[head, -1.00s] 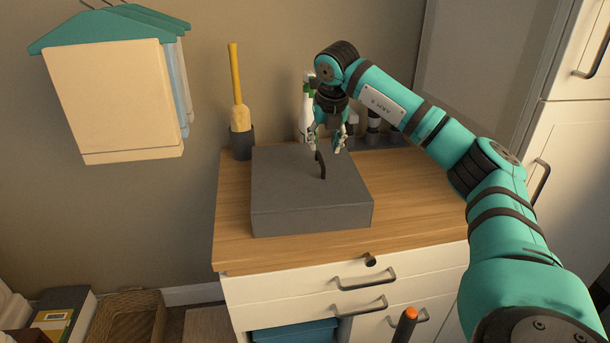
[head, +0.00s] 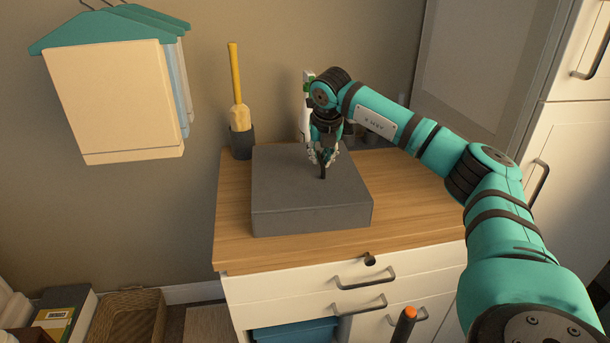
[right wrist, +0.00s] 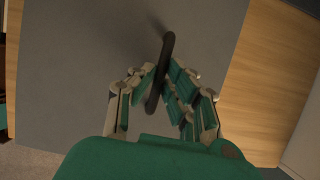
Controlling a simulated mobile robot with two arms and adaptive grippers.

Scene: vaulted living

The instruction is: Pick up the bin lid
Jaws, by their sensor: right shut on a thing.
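The bin lid (head: 300,205) is a grey square slab with a dark upright handle on top, lying on a wooden-topped cabinet. My right gripper (head: 324,162) is over the middle of the lid, shut on the dark handle. In the right wrist view, the gripper's fingers (right wrist: 158,88) close on both sides of the handle (right wrist: 161,70), and the grey lid top (right wrist: 75,70) lies beneath. The lid appears flat on the counter or on what it covers; I cannot tell what is under it. My left gripper is not in view.
The wooden counter (head: 235,225) has free room around the lid. A dark holder (head: 241,144) with a yellow-handled brush (head: 236,85) stands behind left. A white bottle (head: 304,120) and other items stand behind my arm. Hangers with cloths (head: 110,100) hang on the left wall.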

